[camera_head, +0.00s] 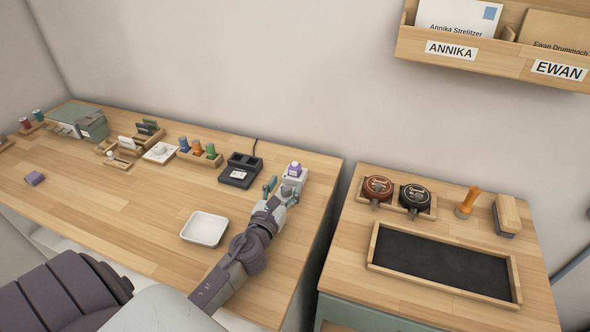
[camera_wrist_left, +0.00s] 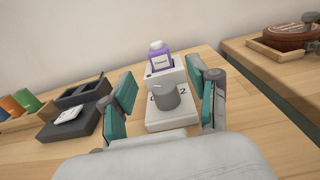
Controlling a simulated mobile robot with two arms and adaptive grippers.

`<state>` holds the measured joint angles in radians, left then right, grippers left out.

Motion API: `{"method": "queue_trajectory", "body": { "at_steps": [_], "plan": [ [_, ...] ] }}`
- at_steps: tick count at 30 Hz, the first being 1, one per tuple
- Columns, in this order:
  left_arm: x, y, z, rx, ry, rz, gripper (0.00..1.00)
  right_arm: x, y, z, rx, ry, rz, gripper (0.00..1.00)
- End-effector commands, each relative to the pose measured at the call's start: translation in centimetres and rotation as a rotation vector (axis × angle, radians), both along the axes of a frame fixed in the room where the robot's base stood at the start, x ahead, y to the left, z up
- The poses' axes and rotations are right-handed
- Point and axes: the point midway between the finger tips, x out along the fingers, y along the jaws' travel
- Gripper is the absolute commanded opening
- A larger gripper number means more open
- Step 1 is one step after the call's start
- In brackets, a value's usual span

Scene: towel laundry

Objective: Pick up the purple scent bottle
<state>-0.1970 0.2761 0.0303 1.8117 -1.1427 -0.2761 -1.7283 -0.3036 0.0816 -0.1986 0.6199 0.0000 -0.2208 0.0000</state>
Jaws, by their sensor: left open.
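The purple scent bottle (camera_head: 295,170) stands upright on a white device at the right end of the long wooden table. In the left wrist view the bottle (camera_wrist_left: 160,57) shows a white label and a pale cap. It sits on the raised back part of the white device (camera_wrist_left: 168,116), behind a grey knob (camera_wrist_left: 165,97). My left gripper (camera_head: 280,189) is open at the device in the head view. In the left wrist view its teal-padded fingers (camera_wrist_left: 163,98) are spread to either side of the knob and bottle, with nothing held. My right gripper is not in view.
A black device (camera_head: 240,170) stands left of the gripper, and a white tray (camera_head: 205,229) lies nearer the front. Small coloured bottles (camera_head: 197,148) stand in a wooden rack farther left. A second table (camera_head: 440,235) stands right, across a gap.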

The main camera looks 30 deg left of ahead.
Motion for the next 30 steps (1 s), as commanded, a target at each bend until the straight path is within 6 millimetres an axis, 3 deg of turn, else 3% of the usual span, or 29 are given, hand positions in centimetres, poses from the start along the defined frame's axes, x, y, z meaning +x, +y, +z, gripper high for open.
{"method": "queue_trajectory", "body": {
  "at_steps": [5,15,23,30],
  "plan": [
    [1.2,0.3,0.2,-0.001,0.000,0.000,0.60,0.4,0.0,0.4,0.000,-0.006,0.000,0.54],
    [5.5,1.3,0.5,-0.002,0.000,0.000,0.60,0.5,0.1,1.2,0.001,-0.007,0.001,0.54],
    [5.7,1.4,0.4,0.000,0.001,0.000,0.60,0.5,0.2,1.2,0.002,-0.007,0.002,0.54],
    [5.6,1.4,0.4,0.000,0.001,0.000,0.22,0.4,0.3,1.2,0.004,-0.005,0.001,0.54]
  ]
}}
